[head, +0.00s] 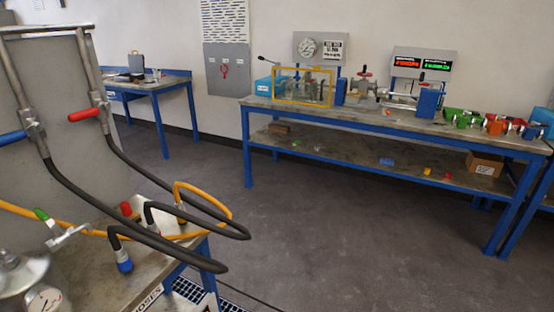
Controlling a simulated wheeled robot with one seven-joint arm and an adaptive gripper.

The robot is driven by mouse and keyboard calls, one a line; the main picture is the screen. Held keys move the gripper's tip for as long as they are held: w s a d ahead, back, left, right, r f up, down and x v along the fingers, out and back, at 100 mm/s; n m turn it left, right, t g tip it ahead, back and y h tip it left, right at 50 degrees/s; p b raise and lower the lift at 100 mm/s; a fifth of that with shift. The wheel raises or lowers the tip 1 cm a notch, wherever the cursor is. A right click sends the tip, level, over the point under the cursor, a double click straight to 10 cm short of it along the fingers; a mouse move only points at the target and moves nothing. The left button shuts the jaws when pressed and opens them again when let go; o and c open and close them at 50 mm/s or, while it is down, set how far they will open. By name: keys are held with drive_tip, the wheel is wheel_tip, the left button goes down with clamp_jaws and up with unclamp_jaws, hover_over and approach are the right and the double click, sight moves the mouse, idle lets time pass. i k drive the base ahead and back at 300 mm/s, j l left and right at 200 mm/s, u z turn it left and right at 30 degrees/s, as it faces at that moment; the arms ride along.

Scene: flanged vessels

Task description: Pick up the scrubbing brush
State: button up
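I cannot make out a scrubbing brush in the head view. Small items on the far workbench (352,116) and its lower shelf (345,150) are too small to identify with certainty. My gripper and arm do not show in this view.
A near bench (95,280) at left carries black hoses (150,243), a yellow hose (230,207) and a gauge (45,300). A blue-legged table (150,85) stands at the back left. Coloured bins (455,117) and a cardboard box (484,164) are at right. The middle floor (320,235) is clear.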

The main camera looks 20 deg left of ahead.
sight(127, 211)
drive_tip(key=i+u, duration=0.15)
drive_tip(key=i, duration=0.5)
drive_tip(key=i+l+u, duration=0.2)
drive_tip(key=i, duration=0.45)
drive_tip(key=i+j+u, duration=0.1)
drive_tip(key=i+u, duration=0.15)
drive_tip(key=u, duration=0.25)
drive_tip(key=i+u, duration=0.3)
drive_tip(key=u, duration=0.15)
drive_tip(key=i+l+u, duration=0.1)
drive_tip(key=i+u, duration=0.15)
drive_tip(key=u, duration=0.25)
drive_tip(key=i+u, duration=0.5)
drive_tip(key=k+j, duration=0.05)
